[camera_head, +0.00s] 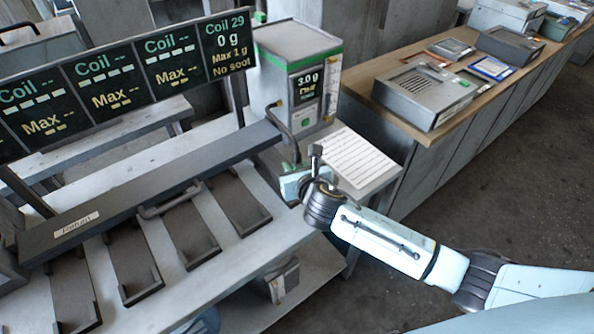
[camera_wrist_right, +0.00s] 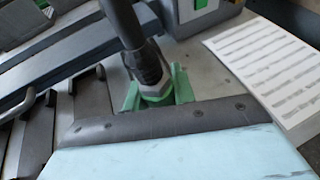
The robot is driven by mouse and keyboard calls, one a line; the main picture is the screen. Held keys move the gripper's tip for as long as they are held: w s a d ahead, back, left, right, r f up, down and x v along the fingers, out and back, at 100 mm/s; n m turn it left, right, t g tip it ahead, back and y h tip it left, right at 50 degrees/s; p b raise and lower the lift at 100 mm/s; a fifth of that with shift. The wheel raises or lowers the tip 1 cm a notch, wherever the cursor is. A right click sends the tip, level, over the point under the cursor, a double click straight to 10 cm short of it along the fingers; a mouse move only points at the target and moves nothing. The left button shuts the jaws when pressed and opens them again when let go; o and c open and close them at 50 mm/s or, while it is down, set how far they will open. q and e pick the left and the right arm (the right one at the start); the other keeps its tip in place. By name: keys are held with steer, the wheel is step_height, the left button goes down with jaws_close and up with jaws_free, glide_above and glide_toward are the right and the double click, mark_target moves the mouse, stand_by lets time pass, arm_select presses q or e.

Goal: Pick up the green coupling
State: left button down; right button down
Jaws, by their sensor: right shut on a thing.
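The green coupling (camera_wrist_right: 157,97) shows in the right wrist view, below a grey hex collar on the end of a dark hose (camera_wrist_right: 122,22). My right gripper (camera_wrist_right: 156,92) is shut on it, with green parts on both sides of the collar. In the head view my right gripper (camera_head: 293,181) is at the right end of the bench, below the blower machine (camera_head: 303,78). The coupling is mostly hidden there by the hose and wrist; only a little green shows. My left gripper is in neither view.
A printed sheet (camera_head: 358,160) lies right of the gripper. A dark rail (camera_head: 150,195) and several slotted holders (camera_head: 185,235) are on the bench to the left. A display board (camera_head: 125,80) stands behind. The machine's screen reads 3.0 g.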

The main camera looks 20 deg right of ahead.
step_height(320, 180, up, 10)
steer(key=p, duration=0.2)
stand_by(0.3)
